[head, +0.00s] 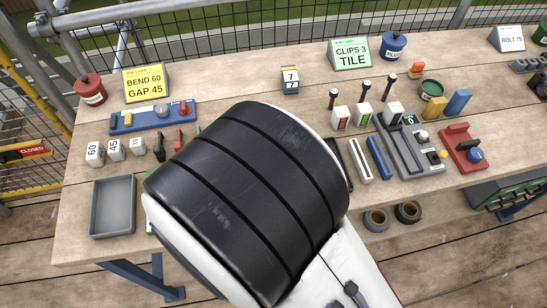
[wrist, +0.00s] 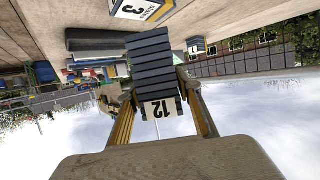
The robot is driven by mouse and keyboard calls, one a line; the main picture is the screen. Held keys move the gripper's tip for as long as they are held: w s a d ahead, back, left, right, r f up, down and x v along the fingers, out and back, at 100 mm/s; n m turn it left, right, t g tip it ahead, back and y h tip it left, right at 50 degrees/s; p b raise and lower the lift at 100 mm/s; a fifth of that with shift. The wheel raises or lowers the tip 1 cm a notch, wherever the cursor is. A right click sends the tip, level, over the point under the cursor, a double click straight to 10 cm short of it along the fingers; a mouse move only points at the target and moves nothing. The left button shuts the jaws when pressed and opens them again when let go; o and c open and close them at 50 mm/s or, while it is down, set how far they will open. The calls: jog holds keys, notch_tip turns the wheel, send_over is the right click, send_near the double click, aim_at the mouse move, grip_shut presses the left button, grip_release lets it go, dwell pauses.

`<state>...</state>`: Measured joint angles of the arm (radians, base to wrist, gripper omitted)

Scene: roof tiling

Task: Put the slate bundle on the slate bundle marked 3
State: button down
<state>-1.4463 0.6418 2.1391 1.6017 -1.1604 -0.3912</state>
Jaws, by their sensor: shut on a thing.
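In the wrist view, my gripper (wrist: 156,88) is shut on a dark grey slate bundle (wrist: 152,66) of several stacked layers. A white label reading 12 shows upside down at the bundle's end, between my fingers. A white-faced thing marked 3 (wrist: 132,10) with a yellow band shows at the top edge, partly cut off. I cannot tell if it is a slate bundle. The held bundle looks apart from it. In the head view, my arm hides the gripper, the held bundle and the thing marked 3.

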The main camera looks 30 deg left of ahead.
jog(key=shift+f, duration=1.75)
jog(key=shift+f, duration=0.15)
jog(key=c, duration=1.4)
grip_release()
jog(key=shift+v, duration=6.05)
jog(key=shift+w, duration=0.1)
